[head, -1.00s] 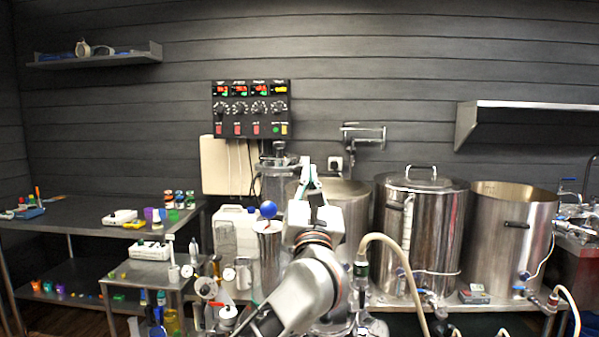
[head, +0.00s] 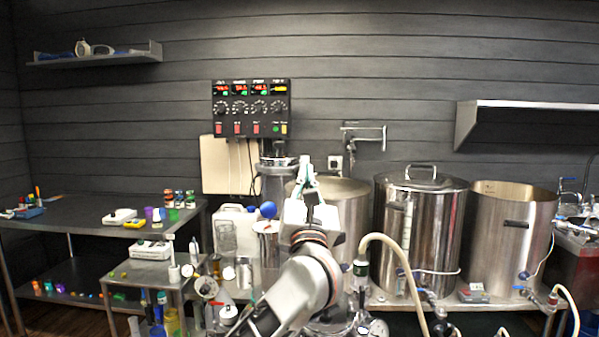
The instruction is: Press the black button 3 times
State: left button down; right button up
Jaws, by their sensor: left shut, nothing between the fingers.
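A black control panel (head: 250,109) hangs on the wall, left of centre. It has lit displays along its top, a row of dark round knobs (head: 240,108), and red switches (head: 238,128) below them. A small green button and a yellow one sit at its lower right. I cannot make out a separate black button at this size. My right gripper is not in view.
Steel kettles (head: 420,235) stand on the bench at right, with hoses in front. A steel table (head: 75,215) is at far left. Wall space around the panel is mostly clear.

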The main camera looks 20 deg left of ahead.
pick_arm(q)
jog(key=shift+w+a, duration=0.2)
jog(key=shift+a, duration=0.2)
dwell(0.4)
jog(key=shift+d, duration=0.15)
jog(key=shift+s+d+p, duration=0.35)
jog(key=shift+s+d, duration=0.1)
jog(key=shift+d, duration=0.2)
dwell(0.3)
jog(key=s+d, duration=0.1)
jog(key=d, duration=0.2)
jog(key=s+d+p, duration=0.1)
jog(key=shift+s+d, duration=0.2)
jog(key=shift+s, duration=0.1)
jog(key=shift+f, duration=0.1)
dwell(0.7)
